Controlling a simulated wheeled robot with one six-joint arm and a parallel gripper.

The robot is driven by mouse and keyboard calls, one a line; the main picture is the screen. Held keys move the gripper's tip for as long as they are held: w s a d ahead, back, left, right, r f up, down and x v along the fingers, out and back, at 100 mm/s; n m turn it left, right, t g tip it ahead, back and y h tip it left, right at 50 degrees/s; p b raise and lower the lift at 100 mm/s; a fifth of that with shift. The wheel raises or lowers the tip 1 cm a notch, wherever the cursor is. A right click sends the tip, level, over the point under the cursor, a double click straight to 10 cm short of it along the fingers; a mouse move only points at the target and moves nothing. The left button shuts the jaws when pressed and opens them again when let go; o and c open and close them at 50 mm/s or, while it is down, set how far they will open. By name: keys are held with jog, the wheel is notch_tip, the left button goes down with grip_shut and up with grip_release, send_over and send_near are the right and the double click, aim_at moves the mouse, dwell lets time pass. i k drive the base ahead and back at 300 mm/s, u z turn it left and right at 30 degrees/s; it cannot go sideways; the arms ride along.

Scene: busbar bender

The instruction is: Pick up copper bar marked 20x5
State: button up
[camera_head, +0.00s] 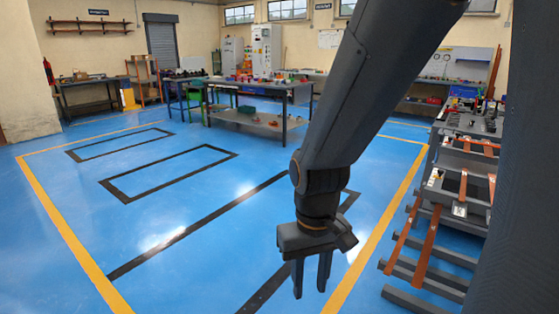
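My gripper (311,292) hangs over the blue floor at the lower middle, pointing down. Its two fingers are apart with nothing between them. Copper bars are at the right, away from my gripper. One long copper bar (425,248) and a thinner copper bar (406,224) lean on a low grey rack. Shorter copper bars (463,186) lie on the bench above it. Pale labels show on some, but they are too small to read, so I cannot tell which bar is marked 20x5.
The grey rack (420,304) has several rails sticking out near the floor at the right. The bench with grey machine parts (470,122) stands above and behind it. A worktable (262,120) with coloured items stands at the back. The marked blue floor (175,225) at left is clear.

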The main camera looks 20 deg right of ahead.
aim_at(463, 184)
jog(key=z, duration=0.75)
jog(key=i, duration=1.15)
jog(key=z, duration=0.45)
